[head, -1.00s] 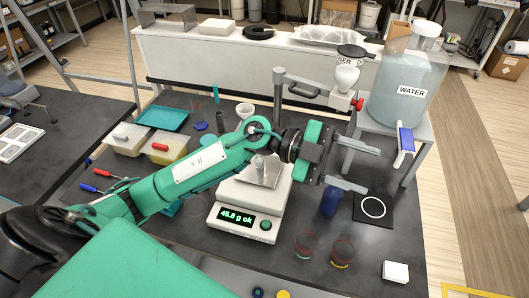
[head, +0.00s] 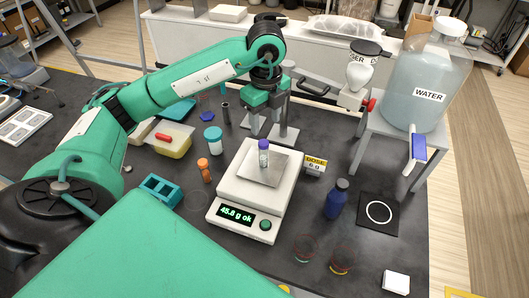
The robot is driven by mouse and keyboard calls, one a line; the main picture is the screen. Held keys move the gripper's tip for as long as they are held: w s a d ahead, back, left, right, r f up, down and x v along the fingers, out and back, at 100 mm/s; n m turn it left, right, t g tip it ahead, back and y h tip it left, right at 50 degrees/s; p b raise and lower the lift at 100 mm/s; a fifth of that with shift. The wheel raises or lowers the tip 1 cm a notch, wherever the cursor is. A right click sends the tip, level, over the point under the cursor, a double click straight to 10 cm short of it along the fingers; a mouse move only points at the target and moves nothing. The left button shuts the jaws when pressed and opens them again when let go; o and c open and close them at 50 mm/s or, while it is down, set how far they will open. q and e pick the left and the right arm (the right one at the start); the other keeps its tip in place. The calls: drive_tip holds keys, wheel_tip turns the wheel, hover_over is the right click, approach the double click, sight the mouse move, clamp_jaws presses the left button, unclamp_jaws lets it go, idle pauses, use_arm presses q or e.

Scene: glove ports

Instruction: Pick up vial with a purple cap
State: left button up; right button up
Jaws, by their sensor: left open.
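The vial with a purple cap (head: 263,157) stands upright on the metal pan of the white scale (head: 283,195), whose display reads 45.8 g ok. My left gripper (head: 265,134) is open and points down. In the picture its fingers appear just above and behind the vial, with nothing between them. I cannot tell the exact gap in depth. My right gripper is not in view.
An orange bottle (head: 204,170), a teal-capped jar (head: 213,138) and a teal rack (head: 161,190) stand left of the scale. A dispenser post (head: 284,134) rises close behind the gripper.

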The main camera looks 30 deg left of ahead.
sight(263, 142)
use_arm(q)
wheel_tip(263, 142, down, 6)
drive_tip(key=shift+p, duration=0.7)
drive_tip(key=shift+s+a+f+p, duration=0.1)
drive_tip(key=shift+f+p, duration=0.45)
drive_tip(key=shift+p, duration=0.05)
drive_tip(key=f+p, duration=0.1)
drive_tip(key=f, duration=0.2)
drive_tip(key=shift+a+f+p, duration=0.15)
drive_tip(key=shift+a+p, duration=0.05)
drive_tip(key=shift+p, duration=0.15)
drive_tip(key=shift+f, duration=0.45)
drive_tip(key=c, duration=1.1)
